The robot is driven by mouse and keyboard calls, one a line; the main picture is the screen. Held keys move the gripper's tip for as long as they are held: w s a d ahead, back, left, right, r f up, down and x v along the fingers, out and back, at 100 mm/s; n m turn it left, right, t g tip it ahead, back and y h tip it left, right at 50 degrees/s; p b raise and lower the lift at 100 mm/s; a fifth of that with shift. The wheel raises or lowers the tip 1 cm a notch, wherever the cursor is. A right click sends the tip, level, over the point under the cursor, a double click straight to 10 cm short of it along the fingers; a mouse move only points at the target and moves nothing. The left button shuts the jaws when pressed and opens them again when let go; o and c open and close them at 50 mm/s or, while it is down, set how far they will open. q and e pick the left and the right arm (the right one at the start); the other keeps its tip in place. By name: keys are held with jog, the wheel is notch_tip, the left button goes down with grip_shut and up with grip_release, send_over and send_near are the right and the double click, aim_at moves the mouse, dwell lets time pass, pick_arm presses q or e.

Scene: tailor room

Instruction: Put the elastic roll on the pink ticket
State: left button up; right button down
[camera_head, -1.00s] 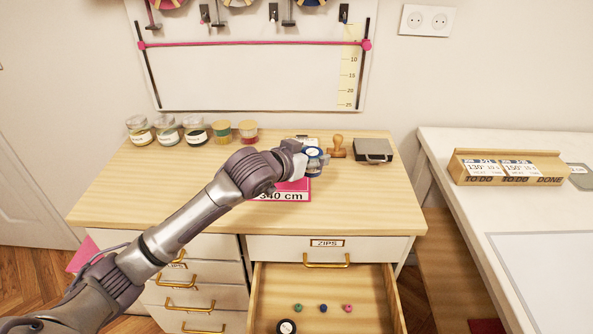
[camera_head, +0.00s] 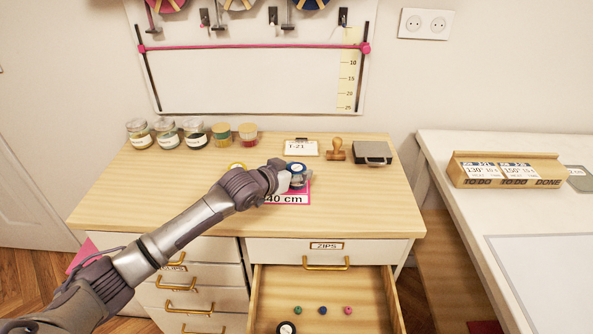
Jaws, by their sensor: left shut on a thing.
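The pink ticket (camera_head: 301,199) lies on the wooden desktop, with "40 cm" showing on its white strip. My arm hides its left part. The roll is over the back part of the ticket. I cannot tell whether it touches the ticket. My right gripper is out of view.
Several jars (camera_head: 194,134) stand at the back left of the desk (camera_head: 140,185). A card marked T-21 (camera_head: 301,148), a wooden stamp (camera_head: 336,150) and a grey box (camera_head: 373,153) are behind the ticket. The zips drawer (camera_head: 325,285) is open.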

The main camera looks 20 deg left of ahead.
pick_arm(q)
jog(key=shift+f, duration=0.1)
jog(key=o, duration=1.1)
jog(key=shift+r, duration=0.2)
jog(key=v, duration=1.2)
